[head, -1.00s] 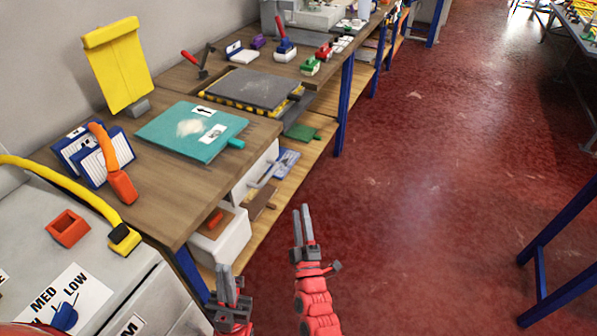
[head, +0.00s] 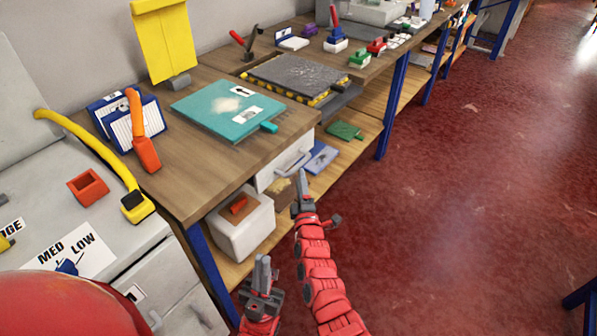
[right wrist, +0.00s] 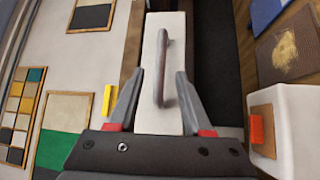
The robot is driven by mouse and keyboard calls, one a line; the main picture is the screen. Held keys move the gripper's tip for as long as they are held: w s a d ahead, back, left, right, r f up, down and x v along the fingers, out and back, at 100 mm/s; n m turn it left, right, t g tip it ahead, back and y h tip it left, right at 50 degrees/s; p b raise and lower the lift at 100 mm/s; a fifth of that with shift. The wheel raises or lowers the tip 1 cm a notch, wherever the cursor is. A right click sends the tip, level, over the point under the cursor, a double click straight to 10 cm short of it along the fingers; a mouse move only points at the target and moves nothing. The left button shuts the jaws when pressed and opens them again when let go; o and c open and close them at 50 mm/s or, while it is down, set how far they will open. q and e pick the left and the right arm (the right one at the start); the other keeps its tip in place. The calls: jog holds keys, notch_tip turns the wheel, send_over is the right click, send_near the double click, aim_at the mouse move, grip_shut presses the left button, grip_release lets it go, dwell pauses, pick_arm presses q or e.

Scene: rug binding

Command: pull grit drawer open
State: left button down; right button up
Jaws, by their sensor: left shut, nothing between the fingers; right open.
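The grit drawer's white front (head: 268,179) sits under the wooden worktop in the head view and looks closed. Its grey bar handle (head: 296,160) is near my right gripper (head: 302,188). In the right wrist view the white drawer front (right wrist: 150,30) is straight ahead, and the bar handle (right wrist: 160,85) appears between the open fingers of my right gripper (right wrist: 161,74). I cannot tell whether the fingers touch it. My left gripper (head: 262,272) is shut and empty, low in front of the bench.
A teal board (head: 215,112) lies on the worktop above. A blue bench leg (head: 208,262) stands near my left gripper. Red floor at the right is open.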

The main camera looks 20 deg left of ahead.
aim_at(298, 164)
jog(key=b+x, duration=0.3)
jog(key=x, duration=0.2)
jog(key=shift+w+f+b, duration=0.2)
jog(key=shift+w+b, duration=0.1)
jog(key=shift+b, duration=0.1)
jog(key=shift+w+a+r, duration=0.2)
jog(key=shift+w+a, duration=0.1)
jog(key=shift+c, duration=0.3)
grip_shut()
dwell(0.6)
